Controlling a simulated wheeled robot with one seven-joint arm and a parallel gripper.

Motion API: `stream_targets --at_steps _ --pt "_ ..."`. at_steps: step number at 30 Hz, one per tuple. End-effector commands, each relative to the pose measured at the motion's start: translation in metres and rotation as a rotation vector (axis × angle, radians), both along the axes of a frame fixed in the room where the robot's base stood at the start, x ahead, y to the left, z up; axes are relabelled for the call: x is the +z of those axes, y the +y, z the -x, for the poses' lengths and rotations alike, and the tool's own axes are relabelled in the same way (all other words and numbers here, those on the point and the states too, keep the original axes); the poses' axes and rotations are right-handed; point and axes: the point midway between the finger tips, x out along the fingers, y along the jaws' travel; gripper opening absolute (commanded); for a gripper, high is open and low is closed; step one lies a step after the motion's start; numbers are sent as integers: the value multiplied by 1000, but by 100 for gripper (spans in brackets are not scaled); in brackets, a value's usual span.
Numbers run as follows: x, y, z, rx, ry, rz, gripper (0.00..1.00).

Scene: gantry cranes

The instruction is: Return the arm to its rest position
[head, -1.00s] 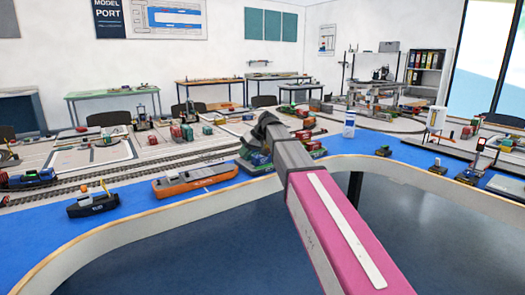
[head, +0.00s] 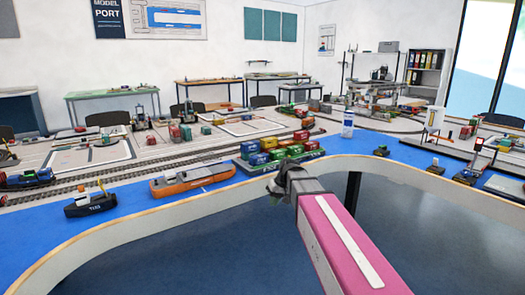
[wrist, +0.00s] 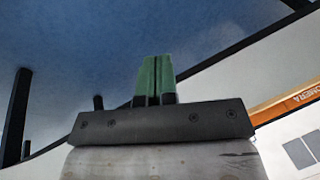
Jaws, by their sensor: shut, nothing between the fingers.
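My gripper (wrist: 158,78) shows in the wrist view with its two green fingers pressed together and nothing between them. In the head view my pink arm reaches in from the lower right. Its dark wrist end (head: 290,182) is over the open floor, just in front of the table's wooden edge. The gripper fingers are too small to tell apart in the head view.
The curved table rim (head: 130,227) borders blue model water with an orange ship (head: 193,181) and a small black tug (head: 90,204). Smaller models stand at the right. The dark floor (head: 200,255) inside the curve is clear.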

Motion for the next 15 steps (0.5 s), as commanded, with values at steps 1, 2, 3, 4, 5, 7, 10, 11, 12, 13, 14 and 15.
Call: stream_targets --at_steps 1,2,3,4,5,7,10,11,12,13,14,15 --pt "-20 -16 21 -35 18 30 0" --pt "-31 -24 29 -55 27 48 0" --pt "-44 -35 40 -82 38 72 0" --pt "-54 -43 49 -102 46 90 0" --pt "-63 -51 57 -121 54 108 0" --pt "-83 -69 78 -164 72 150 0" --pt "-109 -93 109 -220 95 208 0" --pt "-116 -100 118 -236 100 225 0" --pt "-124 -108 129 -255 109 244 0" --pt "-129 -114 136 -268 113 259 0" --pt "-134 -119 143 -280 117 272 0" --pt "-139 -125 151 -292 122 288 0"
